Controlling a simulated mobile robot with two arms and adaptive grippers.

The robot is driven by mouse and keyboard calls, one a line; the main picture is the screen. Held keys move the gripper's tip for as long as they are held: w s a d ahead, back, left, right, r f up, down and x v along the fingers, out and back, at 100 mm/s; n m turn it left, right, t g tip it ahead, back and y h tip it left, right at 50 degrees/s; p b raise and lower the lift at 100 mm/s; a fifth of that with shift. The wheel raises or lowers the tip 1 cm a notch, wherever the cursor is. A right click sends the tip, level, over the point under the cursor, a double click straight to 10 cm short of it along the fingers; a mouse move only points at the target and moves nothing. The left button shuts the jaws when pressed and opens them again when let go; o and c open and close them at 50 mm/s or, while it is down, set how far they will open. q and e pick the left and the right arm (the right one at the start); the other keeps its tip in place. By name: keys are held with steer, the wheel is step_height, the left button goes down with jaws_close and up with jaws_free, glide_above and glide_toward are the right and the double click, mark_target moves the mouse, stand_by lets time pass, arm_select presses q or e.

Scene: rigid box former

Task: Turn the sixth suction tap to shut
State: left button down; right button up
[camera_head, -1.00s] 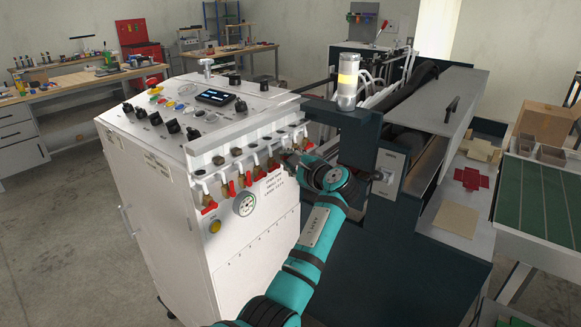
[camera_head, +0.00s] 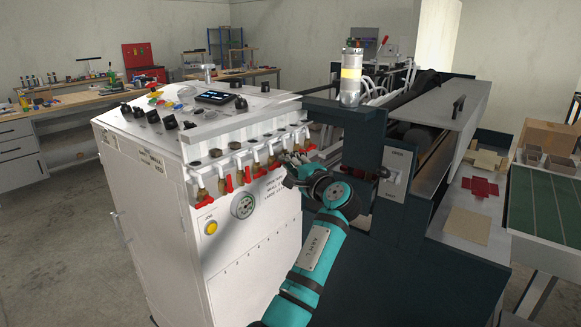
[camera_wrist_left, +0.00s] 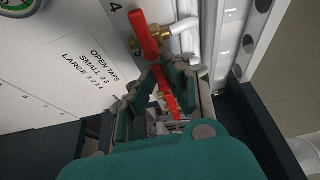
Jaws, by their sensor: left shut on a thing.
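A row of suction taps with red handles (camera_head: 241,178) and brass bodies runs along the upper front of the white cabinet (camera_head: 252,250). My left gripper (camera_head: 286,162) is at the far right end of this row. In the left wrist view its fingers (camera_wrist_left: 163,77) are closed around a red tap handle (camera_wrist_left: 161,84), mostly hidden between them. Another red tap handle (camera_wrist_left: 145,35) with a white hose stands just above the fingers, by the printed numbers 4 and 5. The held tap's own number is hidden. My right gripper is not in view.
A pressure gauge (camera_head: 242,205) and a yellow button (camera_head: 211,227) sit below the taps. The floor left of the cabinet is clear.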

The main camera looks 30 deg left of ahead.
arm_select(q)
steer(key=shift+f, duration=0.1)
steer(key=c, duration=1.4)
jaws_free()
steer(key=shift+a, duration=0.1)
steer(key=v, duration=1.2)
